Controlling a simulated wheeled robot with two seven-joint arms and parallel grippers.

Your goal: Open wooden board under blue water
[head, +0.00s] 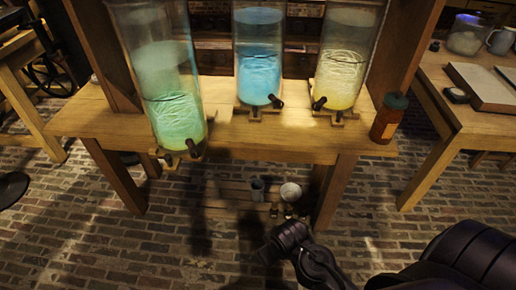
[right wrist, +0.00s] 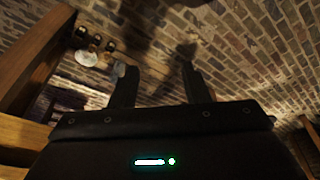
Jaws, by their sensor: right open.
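A tall glass jar of blue water (head: 259,75) stands in the middle of the wooden table. Under it is a small wooden board (head: 258,113), partly hidden, with a dark tap or handle (head: 277,102) close by. A green-water jar (head: 178,115) stands to its left and a yellow-water jar (head: 340,75) to its right, each with similar dark fittings. My right gripper (head: 272,246) is in front of and below the table, apart from the board. In the right wrist view its two fingers (right wrist: 158,75) are spread with nothing between them. My left gripper is not in view.
The jars' table (head: 230,140) has a front edge above my right gripper. A brown bottle (head: 388,118) stands at its right end. Cups (head: 290,191) and small items sit low beneath it. Another table (head: 440,115) is at right. The brick floor (head: 120,245) in front is clear.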

